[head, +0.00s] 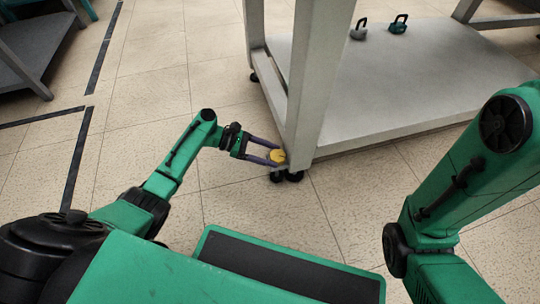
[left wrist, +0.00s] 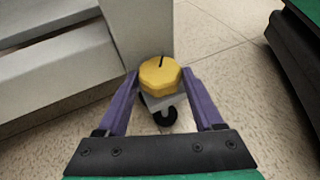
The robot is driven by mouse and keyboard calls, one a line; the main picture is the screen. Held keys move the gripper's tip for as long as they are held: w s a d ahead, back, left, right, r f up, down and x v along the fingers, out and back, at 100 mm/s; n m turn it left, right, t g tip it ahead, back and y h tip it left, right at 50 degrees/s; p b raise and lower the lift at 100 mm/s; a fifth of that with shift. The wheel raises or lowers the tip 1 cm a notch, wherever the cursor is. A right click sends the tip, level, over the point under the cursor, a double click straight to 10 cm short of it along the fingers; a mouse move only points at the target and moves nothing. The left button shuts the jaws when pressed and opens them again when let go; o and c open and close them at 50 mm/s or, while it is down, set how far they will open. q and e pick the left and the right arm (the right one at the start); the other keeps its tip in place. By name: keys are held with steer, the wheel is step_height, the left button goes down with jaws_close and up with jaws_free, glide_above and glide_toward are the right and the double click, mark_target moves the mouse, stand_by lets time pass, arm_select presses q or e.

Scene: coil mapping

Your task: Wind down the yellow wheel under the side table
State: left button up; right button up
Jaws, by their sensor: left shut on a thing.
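The yellow wheel (head: 277,156) sits at the foot of the near leg of the white side table (head: 380,121), just above a black caster. My left gripper (head: 272,154) reaches it low from the left. In the left wrist view the faceted yellow wheel (left wrist: 161,77) has a dark mark on its top. The purple fingers of my left gripper (left wrist: 163,82) are shut on it, one on each side. A black caster (left wrist: 158,117) shows below the wheel. My right gripper is out of view; only my right arm shows.
Two kettlebell-like weights, one grey (head: 359,30) and one teal (head: 398,24), stand on the table's lower shelf. The table leg (head: 311,80) rises right beside my left gripper. Another grey table (head: 30,55) is at the far left. Tiled floor between is clear.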

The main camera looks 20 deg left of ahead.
arm_select(q)
steer(key=shift+w+m+g+b, duration=0.15)
steer(key=shift+m+g+b, duration=0.7)
steer(key=shift+g, duration=0.25)
steer(key=o, duration=1.4)
steer(key=shift+c, duration=0.2)
